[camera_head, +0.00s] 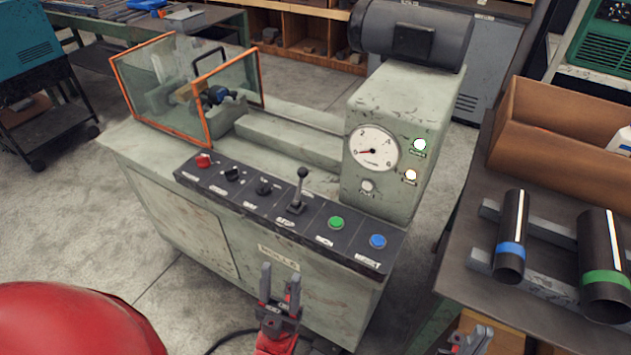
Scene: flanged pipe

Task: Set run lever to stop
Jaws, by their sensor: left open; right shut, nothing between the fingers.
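The lever (299,190) has a black round knob and a metal stem and stands roughly upright, leaning slightly right, in a slot on the dark control panel (228,190) of the grey-green machine. The labels near it are too small to read surely. My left gripper (280,274) is open and empty, fingers pointing up, in front of the machine, below the lever in the picture and apart from it. My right gripper (472,338) is shut and empty at the bottom edge, partly cut off, near the right table.
The panel also has a red button (204,160), two black knobs, a green button (336,223) and a blue button (377,241). A dial gauge (374,148) shows a low reading; two lamps glow beside it. Dark pipes (511,232) lie on a right table. An orange-framed guard (160,92) stands left.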

